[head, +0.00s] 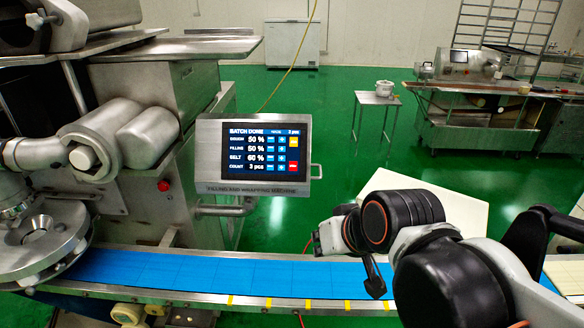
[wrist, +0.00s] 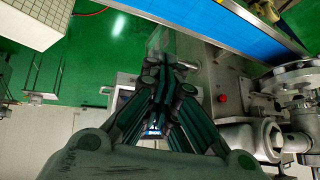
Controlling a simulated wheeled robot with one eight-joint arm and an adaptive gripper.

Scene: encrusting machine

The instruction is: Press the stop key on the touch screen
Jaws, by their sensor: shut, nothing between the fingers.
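The touch screen (head: 262,150) stands upright in a grey frame beside the belt in the head view. It reads "BATCH DONE", with setting rows and blue minus and plus keys. A yellow key (head: 293,142) and a red key (head: 293,166) are at its right edge; their labels are too small to read. My gripper (wrist: 162,95) is shut and empty in the wrist view. The screen's frame (wrist: 125,85) shows partly behind its fingers there, with the screen face mostly hidden. In the head view my arm is right of the screen, apart from it; the fingertips cannot be made out clearly.
The blue belt (head: 200,274) runs below the screen. The steel machine (head: 150,85) with a red button (head: 164,185) stands left of it. A pale table top (head: 425,200) lies behind my arm. Green floor is open behind the screen.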

